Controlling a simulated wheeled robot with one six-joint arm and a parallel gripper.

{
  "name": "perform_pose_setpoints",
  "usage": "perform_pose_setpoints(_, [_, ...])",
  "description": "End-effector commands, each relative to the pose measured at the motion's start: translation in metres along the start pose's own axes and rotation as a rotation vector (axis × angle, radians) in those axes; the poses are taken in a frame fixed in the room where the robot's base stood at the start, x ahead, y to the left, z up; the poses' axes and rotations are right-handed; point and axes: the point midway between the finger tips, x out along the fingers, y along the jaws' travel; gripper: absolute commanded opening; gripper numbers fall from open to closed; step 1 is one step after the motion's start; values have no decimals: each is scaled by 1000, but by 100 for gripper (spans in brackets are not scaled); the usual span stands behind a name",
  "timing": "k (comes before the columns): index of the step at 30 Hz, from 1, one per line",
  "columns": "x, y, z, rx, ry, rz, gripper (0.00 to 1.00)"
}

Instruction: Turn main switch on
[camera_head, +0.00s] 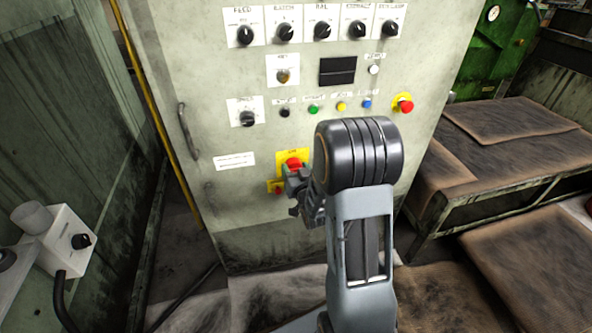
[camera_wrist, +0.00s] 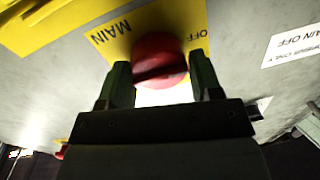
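The main switch is a round red knob (camera_head: 293,163) on a yellow plate (camera_head: 282,156), low on the pale control cabinet. In the wrist view the red knob (camera_wrist: 158,58) has a dark slot or ridge across it, and the plate reads MAIN and OFF, upside down. My gripper (camera_wrist: 160,66) is open, with one dark finger on each side of the knob. Small gaps seem to show beside it; I cannot tell whether either finger touches. In the head view my gripper (camera_head: 291,182) is at the knob's lower front, partly hiding the plate.
Above are a yellow-ringed red button (camera_head: 405,104), several small buttons and rows of black selector knobs (camera_head: 323,32). A smaller yellow plate with a red part (camera_head: 278,187) sits just below left of the switch. A cabinet handle (camera_head: 187,131) is on the left; a worktable (camera_head: 480,185) stands right.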

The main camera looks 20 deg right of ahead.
Motion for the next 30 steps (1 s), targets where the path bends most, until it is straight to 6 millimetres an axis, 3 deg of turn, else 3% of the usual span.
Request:
perform_pose_setpoints(8, [0, 2, 0, 0, 1, 4, 34])
perform_pose_setpoints(17, [0, 3, 2, 60, 7, 4, 34])
perform_pose_setpoints(30, [0, 4, 4, 426, 37, -1, 34])
